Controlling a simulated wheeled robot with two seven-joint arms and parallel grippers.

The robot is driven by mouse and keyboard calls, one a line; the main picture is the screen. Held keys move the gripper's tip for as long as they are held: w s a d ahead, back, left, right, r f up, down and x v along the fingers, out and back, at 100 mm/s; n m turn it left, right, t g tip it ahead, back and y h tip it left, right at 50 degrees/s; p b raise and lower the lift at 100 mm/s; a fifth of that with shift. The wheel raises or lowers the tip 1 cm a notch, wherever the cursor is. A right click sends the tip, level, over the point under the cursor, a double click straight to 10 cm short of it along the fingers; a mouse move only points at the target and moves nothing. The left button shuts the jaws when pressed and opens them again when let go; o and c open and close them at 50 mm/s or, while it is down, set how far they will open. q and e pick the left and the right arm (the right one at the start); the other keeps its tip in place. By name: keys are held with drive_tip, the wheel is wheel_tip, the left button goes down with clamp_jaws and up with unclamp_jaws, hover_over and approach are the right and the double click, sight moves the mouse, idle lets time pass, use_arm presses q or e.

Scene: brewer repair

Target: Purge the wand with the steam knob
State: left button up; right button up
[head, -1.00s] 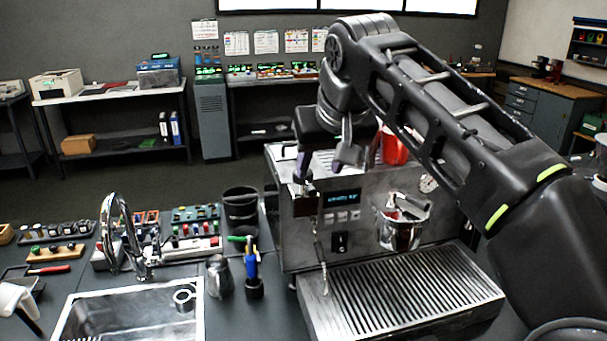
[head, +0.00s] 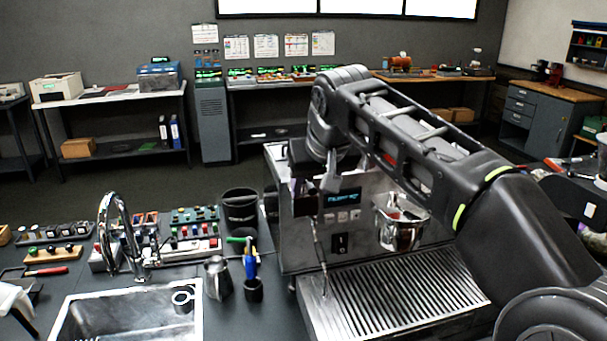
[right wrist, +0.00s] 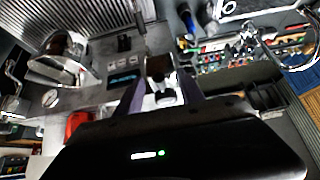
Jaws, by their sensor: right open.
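The espresso machine (head: 345,262) is a steel box with a lit display (head: 342,197) on its front. The steam wand (head: 320,245) is a thin tube hanging at the left of its front. My right gripper (head: 307,194) is at the machine's upper left front corner, and my arm hides part of the machine. In the right wrist view my right gripper (right wrist: 162,98) has its two purple fingers apart, one on each side of the steam knob (right wrist: 160,84). I cannot tell whether they touch it. My left gripper is not seen.
The ridged drip tray (head: 400,295) juts out in front of the machine. A portafilter (head: 400,228) is at its front right. A steel pitcher (head: 218,278), a blue-handled tool (head: 251,262), a black bin (head: 240,208) and a sink (head: 125,318) with a tall tap (head: 108,225) are left of it.

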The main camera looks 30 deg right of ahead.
drive_tip(key=shift+c, duration=0.5)
drive_tip(key=c, duration=0.4)
drive_tip(key=shift+s+d+n+y, duration=0.1)
drive_tip(key=shift+d+n+y, duration=0.35)
drive_tip(key=shift+n, duration=0.25)
drive_tip(key=shift+s+d+n+y, duration=0.1)
drive_tip(key=shift+d+n+y, duration=0.4)
drive_tip(key=shift+n, duration=0.3)
